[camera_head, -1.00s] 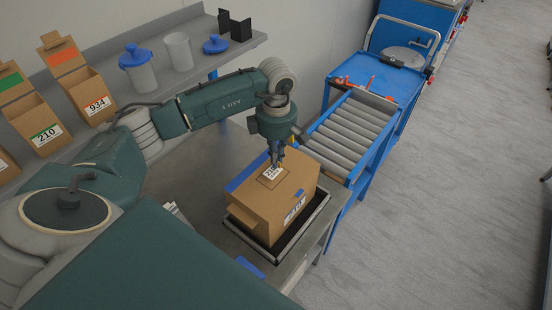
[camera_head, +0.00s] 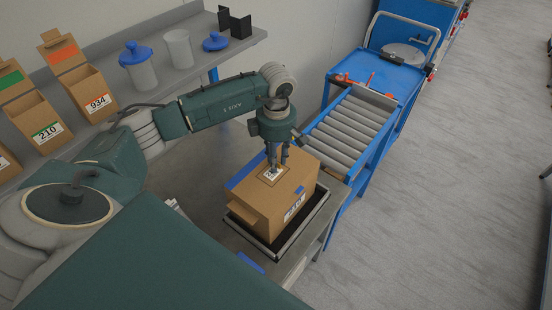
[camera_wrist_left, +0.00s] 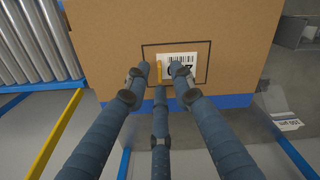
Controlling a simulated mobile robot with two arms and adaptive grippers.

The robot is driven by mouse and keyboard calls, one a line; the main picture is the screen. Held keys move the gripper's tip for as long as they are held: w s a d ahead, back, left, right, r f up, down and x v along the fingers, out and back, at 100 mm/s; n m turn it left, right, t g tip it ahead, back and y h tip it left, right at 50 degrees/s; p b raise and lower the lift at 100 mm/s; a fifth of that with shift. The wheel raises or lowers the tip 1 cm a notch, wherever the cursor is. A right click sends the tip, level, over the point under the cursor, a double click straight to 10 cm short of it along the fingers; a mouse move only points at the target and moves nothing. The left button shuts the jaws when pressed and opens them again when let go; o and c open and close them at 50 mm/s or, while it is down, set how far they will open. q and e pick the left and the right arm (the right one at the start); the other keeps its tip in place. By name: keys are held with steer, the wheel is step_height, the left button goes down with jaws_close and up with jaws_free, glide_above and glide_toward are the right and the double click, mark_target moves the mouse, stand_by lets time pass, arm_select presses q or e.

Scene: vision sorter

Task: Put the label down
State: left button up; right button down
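The white label (camera_wrist_left: 178,66) with a barcode and a number lies on top of the cardboard box (camera_wrist_left: 108,40), inside a dark outlined rectangle. A small orange-yellow strip shows at its left edge. In the head view the label (camera_head: 271,174) is on the box (camera_head: 258,212), partly hidden by the fingers. My left gripper (camera_head: 277,164) is just above it, pointing down. In the wrist view the three blue fingers of my left gripper (camera_wrist_left: 160,74) are spread, with tips around the label's near edge and partly covering its number. My right gripper is not in view.
The box sits on a black tray (camera_head: 262,245) on a grey table (camera_head: 203,190). A blue-framed roller conveyor (camera_head: 350,130) stands right behind it. Open bins (camera_head: 38,122) are at the left. A shelf (camera_head: 235,43) with blue-lidded containers is at the back.

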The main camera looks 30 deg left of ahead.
arm_select(q)
step_height(320, 180, up, 12)
steer(key=b, duration=0.4)
steer(key=shift+b, duration=0.35)
